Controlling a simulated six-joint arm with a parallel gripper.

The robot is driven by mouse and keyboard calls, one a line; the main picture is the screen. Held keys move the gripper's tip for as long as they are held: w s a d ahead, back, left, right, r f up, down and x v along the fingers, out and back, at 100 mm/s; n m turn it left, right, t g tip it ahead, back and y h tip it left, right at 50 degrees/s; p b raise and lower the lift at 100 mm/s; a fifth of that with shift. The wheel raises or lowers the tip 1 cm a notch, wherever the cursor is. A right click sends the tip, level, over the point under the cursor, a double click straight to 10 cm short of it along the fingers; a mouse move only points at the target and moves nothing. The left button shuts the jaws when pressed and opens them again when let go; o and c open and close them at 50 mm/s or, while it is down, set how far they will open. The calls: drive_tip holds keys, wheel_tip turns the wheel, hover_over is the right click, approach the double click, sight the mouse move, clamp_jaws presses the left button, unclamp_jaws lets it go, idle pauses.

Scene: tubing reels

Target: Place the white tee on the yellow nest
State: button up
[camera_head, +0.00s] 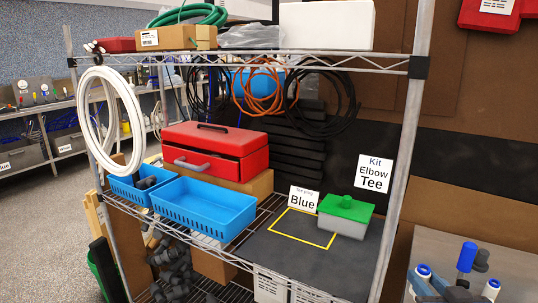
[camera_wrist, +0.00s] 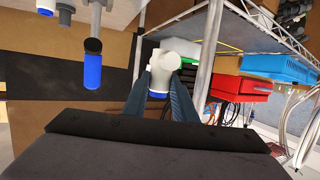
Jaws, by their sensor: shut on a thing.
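In the wrist view, my gripper (camera_wrist: 162,78) is shut on a white tee (camera_wrist: 178,54), a rounded pipe fitting with a blue end low between the fingers. The tee is held off any surface that I can see. A square yellow outline (camera_head: 304,240), the only yellow nest-like mark in view, lies on the dark mat of the wire shelf in the head view. It looks empty.
A green-lidded box (camera_head: 345,214) stands just right of the outline, with a "Blue" card (camera_head: 303,199) behind it. A blue tray (camera_head: 205,204) and red toolbox (camera_head: 215,150) are to the left. A shelf post (camera_head: 405,150) stands at right. Blue-and-white fittings (camera_head: 491,290) show lower right.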

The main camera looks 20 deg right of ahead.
drive_tip(key=a+r+n+t+y+p, duration=0.1)
drive_tip(key=a+r+n+y+p, duration=0.4)
drive_tip(key=a, duration=0.4)
drive_tip(key=w+a+f+n+y+b, duration=0.1)
drive_tip(key=w+a+f+b, duration=0.3)
drive_tip(key=f, duration=0.4)
drive_tip(key=w+a+f+y+b, duration=0.2)
drive_tip(key=w+a+f+b, duration=0.2)
drive_tip(key=f, duration=0.4)
drive_tip(key=w+a+f+n+y+b, duration=0.1)
drive_tip(key=w+a+f+b, duration=0.3)
drive_tip(key=f, duration=0.5)
drive_tip(key=shift+w+a+n+g+b, duration=0.35)
drive_tip(key=shift+w+a, duration=0.5)
drive_tip(key=shift+w, duration=0.3)
drive_tip(key=shift+w, duration=0.1)
